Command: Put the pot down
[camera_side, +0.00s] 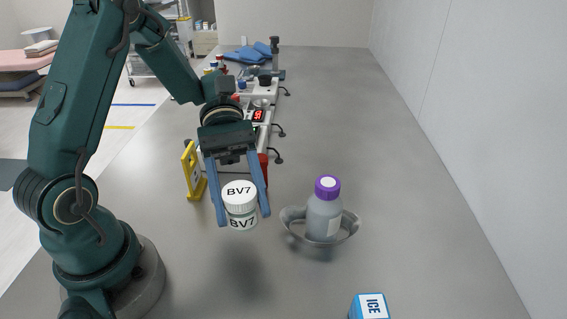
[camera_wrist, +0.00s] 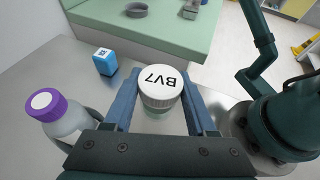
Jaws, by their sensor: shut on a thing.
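The pot is a small white-lidded jar marked BV7 (camera_side: 240,204), with BV7 on both lid and body. My gripper (camera_side: 243,212) is shut on it, one blue finger on each side. The pot is upright and held above the grey table, with a soft shadow below it. In the wrist view the pot's lid (camera_wrist: 160,82) sits between the two blue fingers (camera_wrist: 160,100), and most of its body is hidden under the lid.
A purple-capped bottle (camera_side: 324,208) stands in a grey kidney-shaped dish (camera_side: 293,228) to the right. A blue ICE box (camera_side: 370,306) is at the front. A yellow stand (camera_side: 190,172) and several devices (camera_side: 262,100) are behind. The table (camera_side: 400,180) is clear along the right.

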